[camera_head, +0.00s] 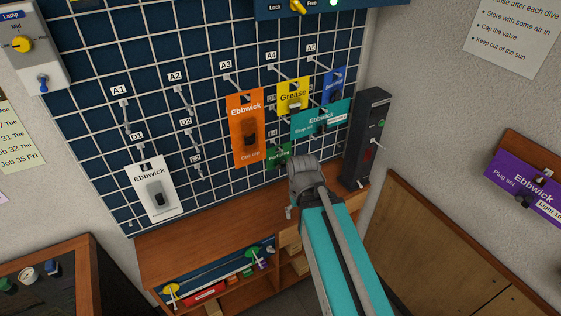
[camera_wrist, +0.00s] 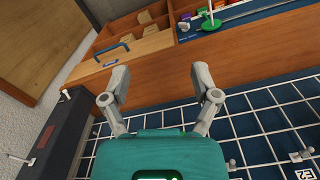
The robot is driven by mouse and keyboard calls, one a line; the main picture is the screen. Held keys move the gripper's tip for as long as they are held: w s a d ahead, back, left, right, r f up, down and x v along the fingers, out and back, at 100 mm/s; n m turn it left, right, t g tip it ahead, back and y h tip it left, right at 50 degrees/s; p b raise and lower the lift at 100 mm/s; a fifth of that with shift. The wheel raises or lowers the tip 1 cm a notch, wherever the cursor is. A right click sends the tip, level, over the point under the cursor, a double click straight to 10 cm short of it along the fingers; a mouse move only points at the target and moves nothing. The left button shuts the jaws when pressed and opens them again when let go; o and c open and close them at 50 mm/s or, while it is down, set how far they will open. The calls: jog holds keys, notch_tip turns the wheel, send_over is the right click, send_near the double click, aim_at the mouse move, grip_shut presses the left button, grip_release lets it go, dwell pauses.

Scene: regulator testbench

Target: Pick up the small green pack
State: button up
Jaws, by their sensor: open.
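The small green pack (camera_head: 279,155) hangs on the wire grid in the head view, at the hook labelled E4, below the teal pack (camera_head: 318,120) and right of the orange pack (camera_head: 240,150). The end of my arm is just below and right of it in that picture and hides much of my gripper. In the wrist view my gripper (camera_wrist: 160,80) is open and empty, its two fingers spread wide. I cannot make out the green pack in the wrist view.
A yellow pack (camera_head: 293,95) and a blue pack (camera_head: 334,85) hang close by. A dark upright box (camera_head: 366,138) stands right of the packs. A wooden shelf unit (camera_head: 190,245) is below the grid. A white pack (camera_head: 153,190) hangs far left.

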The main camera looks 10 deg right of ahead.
jog(key=w+f+b, duration=0.3)
jog(key=f+b, duration=1.4)
jog(key=f, duration=0.1)
jog(key=m+t+h+b, duration=0.6)
jog(key=m+h, duration=0.8)
jog(key=h, duration=0.3)
send_near(275, 162)
jog(key=a, duration=0.2)
jog(key=shift+s+a+r, duration=0.1)
jog(key=shift+s, duration=0.25)
jog(key=shift+x, duration=4.4)
jog(key=shift+s, duration=0.1)
